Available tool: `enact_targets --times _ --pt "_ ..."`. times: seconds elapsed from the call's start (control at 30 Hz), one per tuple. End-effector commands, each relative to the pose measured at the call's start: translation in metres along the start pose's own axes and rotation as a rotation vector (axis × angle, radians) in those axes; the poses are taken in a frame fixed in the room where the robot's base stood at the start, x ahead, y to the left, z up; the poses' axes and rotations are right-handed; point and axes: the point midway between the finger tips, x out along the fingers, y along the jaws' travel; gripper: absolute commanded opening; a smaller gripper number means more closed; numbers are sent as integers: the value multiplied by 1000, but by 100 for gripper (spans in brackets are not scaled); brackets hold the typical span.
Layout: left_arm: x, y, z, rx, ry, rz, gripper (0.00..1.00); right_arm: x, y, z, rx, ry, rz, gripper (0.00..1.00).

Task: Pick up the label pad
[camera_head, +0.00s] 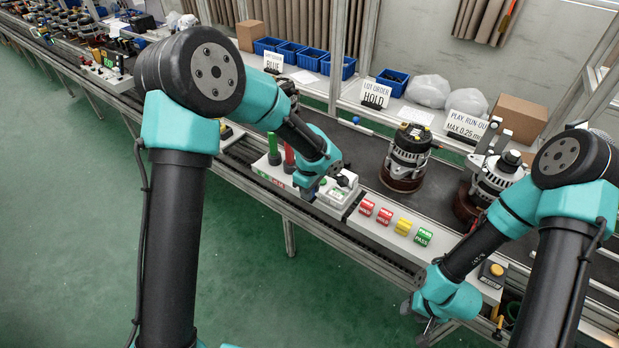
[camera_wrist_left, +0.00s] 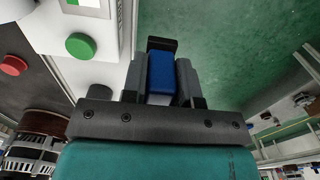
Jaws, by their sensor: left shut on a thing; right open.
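My left gripper (camera_head: 308,192) is at the front edge of the line, beside a white boxed device (camera_head: 337,194). In the left wrist view its fingers (camera_wrist_left: 160,80) are shut on a blue block (camera_wrist_left: 161,72), which looks like the label pad. No lettering shows on it, and its lower part is hidden between the fingers. In the head view the pad is hidden or too small to tell. My right gripper (camera_head: 424,328) is open and empty, low in front of the line at the right.
Red HOLD pads (camera_head: 375,212), a yellow pad (camera_head: 404,226) and a green PASS pad (camera_head: 423,237) lie on the front ledge. A green post (camera_head: 273,147) and a red post (camera_head: 289,157) stand left of the device. An alternator (camera_head: 408,158) stands behind. Signs (camera_head: 376,94) line the back.

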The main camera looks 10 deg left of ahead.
Motion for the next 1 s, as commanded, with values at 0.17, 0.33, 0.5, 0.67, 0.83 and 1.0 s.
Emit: enact_targets --times 0.17,0.33,0.5,0.67,0.83,1.0 --pt "-3 -19 14 1 0 1 3 0 0 0 0 0 0 43" --pt "-3 -25 18 -1 0 0 3 0 0 0 0 0 0 43" --pt "-3 -26 19 -2 0 0 3 0 0 0 0 0 0 43" --pt "-3 -25 19 -1 0 0 3 0 0 0 0 0 0 43" --pt "-3 -25 19 -1 0 0 23 0 0 0 0 0 0 43" --pt "-3 -25 19 -1 0 0 10 0 0 0 0 0 0 43"
